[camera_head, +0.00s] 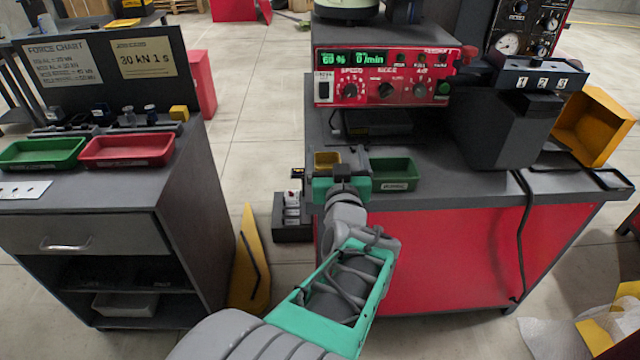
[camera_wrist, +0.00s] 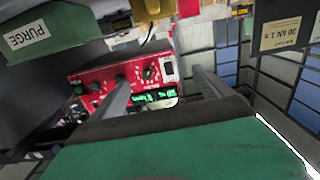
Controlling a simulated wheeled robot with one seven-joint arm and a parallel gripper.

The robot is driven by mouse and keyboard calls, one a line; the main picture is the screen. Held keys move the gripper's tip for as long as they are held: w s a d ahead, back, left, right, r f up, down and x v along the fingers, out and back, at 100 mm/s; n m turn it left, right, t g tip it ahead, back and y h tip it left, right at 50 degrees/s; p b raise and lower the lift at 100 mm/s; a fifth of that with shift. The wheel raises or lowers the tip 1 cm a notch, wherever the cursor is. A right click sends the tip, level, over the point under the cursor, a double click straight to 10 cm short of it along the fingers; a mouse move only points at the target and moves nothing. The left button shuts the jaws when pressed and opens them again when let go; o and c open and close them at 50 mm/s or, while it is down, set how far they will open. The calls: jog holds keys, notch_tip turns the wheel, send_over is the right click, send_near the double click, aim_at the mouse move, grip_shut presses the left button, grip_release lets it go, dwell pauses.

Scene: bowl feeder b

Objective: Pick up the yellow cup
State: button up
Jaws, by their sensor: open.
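A small yellow cup (camera_head: 326,158) with an open top stands near the front left edge of the red-fronted bench. My gripper (camera_head: 343,167) is just in front of it and hides its lower part in the head view. A yellow object, seemingly the same cup, shows at the top edge of the wrist view (camera_wrist: 152,9), cut off by the frame. The wrist view is upside down. My gripper's two fingers (camera_wrist: 160,82) are apart there, with nothing held between them. The exact gap between fingers and cup cannot be told.
A green tray (camera_head: 394,173) labelled PURGE in the wrist view (camera_wrist: 50,30) sits right of my gripper. A red control box (camera_head: 385,76) stands behind. A large yellow bin (camera_head: 590,125) is at right. A side cabinet (camera_head: 95,225) stands left across a floor gap.

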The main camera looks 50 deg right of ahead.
jog(key=b, duration=0.7)
send_near(328, 163)
jog(key=r, duration=0.1)
jog(key=s+a+r, duration=0.1)
jog(key=r, duration=0.1)
jog(key=shift+s+a, duration=0.2)
jog(key=shift+s, duration=0.05)
jog(key=x, duration=0.7)
jog(key=shift+w+d+r, duration=0.1)
jog(key=shift+w+r, duration=0.2)
jog(key=shift+w, duration=0.15)
jog(key=shift+c, duration=0.6)
jog(key=c, duration=1.5)
